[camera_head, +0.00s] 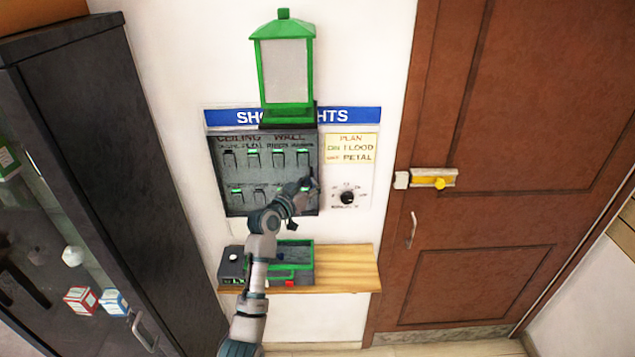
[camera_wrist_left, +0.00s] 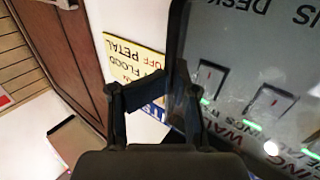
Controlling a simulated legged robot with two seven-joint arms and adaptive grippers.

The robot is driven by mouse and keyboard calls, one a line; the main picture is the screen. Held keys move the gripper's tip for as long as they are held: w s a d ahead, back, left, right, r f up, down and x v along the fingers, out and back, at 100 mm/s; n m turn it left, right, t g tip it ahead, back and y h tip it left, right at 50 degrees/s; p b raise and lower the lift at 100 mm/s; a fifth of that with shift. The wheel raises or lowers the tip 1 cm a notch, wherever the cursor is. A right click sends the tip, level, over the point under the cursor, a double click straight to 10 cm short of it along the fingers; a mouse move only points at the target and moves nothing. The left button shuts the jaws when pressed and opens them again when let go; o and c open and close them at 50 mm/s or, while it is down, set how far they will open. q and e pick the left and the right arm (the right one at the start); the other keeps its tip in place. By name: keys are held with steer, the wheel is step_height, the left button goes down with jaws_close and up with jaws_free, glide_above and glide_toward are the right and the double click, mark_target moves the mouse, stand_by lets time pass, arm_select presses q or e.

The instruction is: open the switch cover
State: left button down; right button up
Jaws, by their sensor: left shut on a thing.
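The switch cover (camera_head: 235,173) is a dark, see-through panel on the wall over rows of switches with small green lights. It lies over the switches in the head view. My left gripper (camera_head: 308,186) is at the cover's right edge, at about its lower half. In the left wrist view the cover (camera_wrist_left: 230,55) fills the right side, and my left gripper (camera_wrist_left: 150,95) has its fingers by the cover's edge, shut on it. The exact contact is partly hidden by the fingers. My right gripper is in neither view.
A green lantern (camera_head: 286,70) hangs over the top of the panel. A dial (camera_head: 347,197) is right of it. A dark cabinet (camera_head: 95,150) stands left, a brown door (camera_head: 500,110) right.

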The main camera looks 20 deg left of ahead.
arm_select(q)
steer(key=s, duration=0.2)
steer(key=s+m+h+b, duration=0.1)
steer(key=shift+s+d+g+h, duration=0.15)
steer(key=shift+s+g+h, duration=0.15)
steer(key=shift+s+g, duration=0.1)
stand_by(0.4)
steer(key=shift+a+f, duration=0.1)
steer(key=shift+a, duration=0.35)
steer(key=shift+d, duration=0.3)
steer(key=c, duration=1.5)
jaws_free()
steer(key=shift+c, duration=0.2)
steer(key=shift+a, duration=0.15)
